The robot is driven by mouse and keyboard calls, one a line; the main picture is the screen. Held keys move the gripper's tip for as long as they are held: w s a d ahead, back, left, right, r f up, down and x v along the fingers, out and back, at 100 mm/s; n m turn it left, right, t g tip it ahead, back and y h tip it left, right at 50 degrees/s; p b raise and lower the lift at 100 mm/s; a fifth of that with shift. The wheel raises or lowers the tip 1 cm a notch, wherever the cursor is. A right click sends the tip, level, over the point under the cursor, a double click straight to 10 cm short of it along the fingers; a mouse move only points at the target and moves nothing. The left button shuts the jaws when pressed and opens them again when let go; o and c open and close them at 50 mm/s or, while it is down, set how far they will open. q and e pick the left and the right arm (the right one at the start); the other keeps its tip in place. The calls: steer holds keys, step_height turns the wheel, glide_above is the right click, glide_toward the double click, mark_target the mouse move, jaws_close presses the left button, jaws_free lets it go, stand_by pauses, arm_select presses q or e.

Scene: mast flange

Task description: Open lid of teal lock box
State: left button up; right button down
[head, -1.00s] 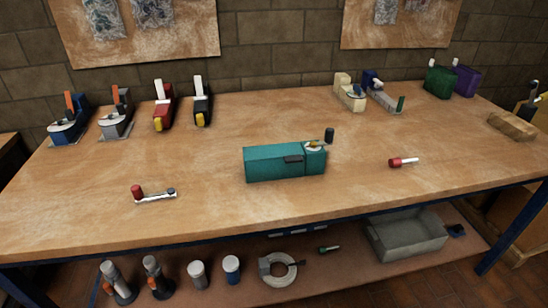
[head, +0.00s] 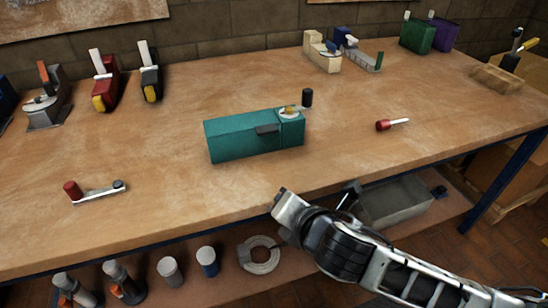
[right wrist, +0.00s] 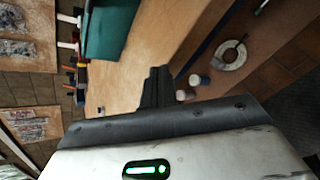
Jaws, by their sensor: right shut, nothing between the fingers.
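The teal lock box (head: 235,140) stands near the middle of the bench, with its lid down. A dark latch (head: 267,129) is on its front, and a pale disc with a yellow piece (head: 290,111) and a black knob (head: 307,97) are at its right end. Part of the box also shows at the upper left of the right wrist view (right wrist: 112,25). My right gripper (head: 281,193) is in front of the bench edge, below and right of the box and apart from it. Its dark fingers (right wrist: 156,87) are shut and empty. My left gripper is not in view.
A red-handled tool (head: 385,125) lies right of the box, and a red-knobbed bar (head: 95,192) lies front left. Several clamp-like tools stand at the back. The shelf below holds a grey tray (head: 395,205) and a ring (head: 260,262). Bench around the box is clear.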

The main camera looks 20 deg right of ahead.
steer(key=w+d+r+n, duration=0.1)
steer(key=n, duration=0.2)
steer(key=w+r+n+t, duration=0.1)
steer(key=n, duration=0.2)
steer(key=w+d+r+n+t+h, duration=0.1)
steer(key=n, duration=0.2)
steer(key=shift+w+d+r, duration=0.25)
steer(key=shift+d+r, duration=0.05)
steer(key=shift+r, duration=0.05)
steer(key=b+x, duration=0.2)
steer(key=x, duration=0.7)
steer(key=shift+w+f, duration=0.1)
steer(key=shift+w, duration=0.15)
step_height(320, 180, up, 3)
steer(key=shift+a+f+p, duration=0.1)
steer(key=shift+p, duration=0.35)
steer(key=shift+r, duration=0.65)
